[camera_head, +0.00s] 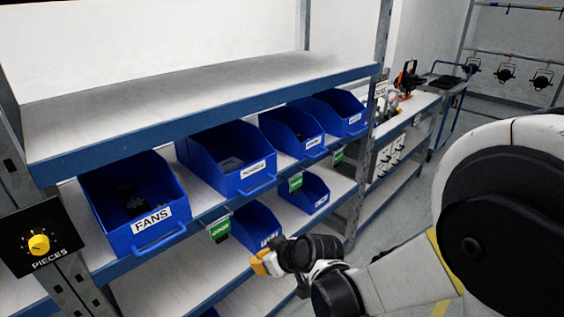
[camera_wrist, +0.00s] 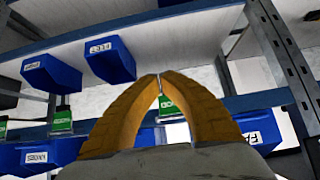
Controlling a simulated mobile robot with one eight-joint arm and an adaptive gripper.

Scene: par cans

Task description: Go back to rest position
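My gripper (camera_head: 262,263) is in front of the shelf rack, low and to the right of the FANS bin, in the head view. Its yellow fingers look small there, on the end of my white and black arm. In the wrist view, the two orange-yellow fingers of my gripper (camera_wrist: 158,78) arch together and their tips meet. I see nothing held between them; a green tag (camera_wrist: 168,105) shows through the gap from behind.
The blue FANS bin (camera_head: 105,217) and another labelled bin (camera_head: 208,183) stand on the middle shelf. A lower bin (camera_head: 253,238) is close behind my gripper. A metal post (camera_head: 362,150) and a workbench (camera_head: 412,110) stand right. Grey floor (camera_head: 405,215) shows between rack and arm.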

